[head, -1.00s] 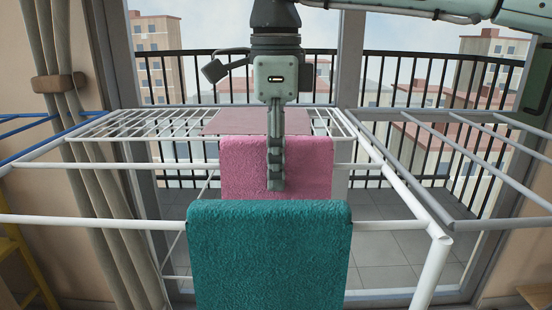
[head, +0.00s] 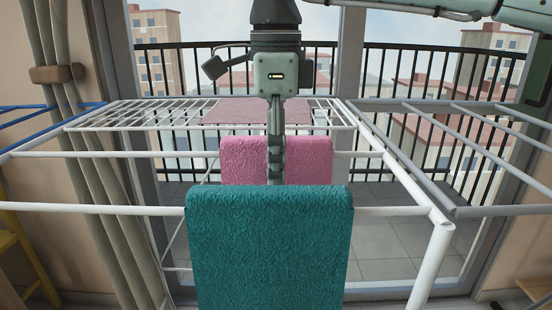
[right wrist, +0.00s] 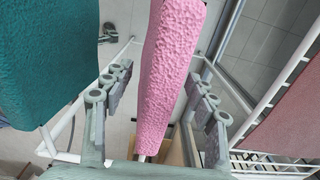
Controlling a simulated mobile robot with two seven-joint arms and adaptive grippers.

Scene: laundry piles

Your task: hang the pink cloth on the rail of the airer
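The pink cloth (head: 310,160) hangs folded over a white rail of the airer (head: 90,155), behind a teal cloth that hides its lower part. In the right wrist view the pink cloth (right wrist: 168,70) hangs between the two fingers of my right gripper (right wrist: 160,75). The fingers are spread, with a gap to the cloth on each side. In the head view my right gripper (head: 276,165) points down in front of the pink cloth; its tips are hidden behind the teal cloth. My left gripper is not in view.
The teal cloth (head: 268,250) hangs on the nearest rail, close to my right gripper; it also shows in the right wrist view (right wrist: 50,55). A dusty-pink cloth (head: 255,112) lies flat on the rack behind. The rails left and right of the hanging cloths are bare.

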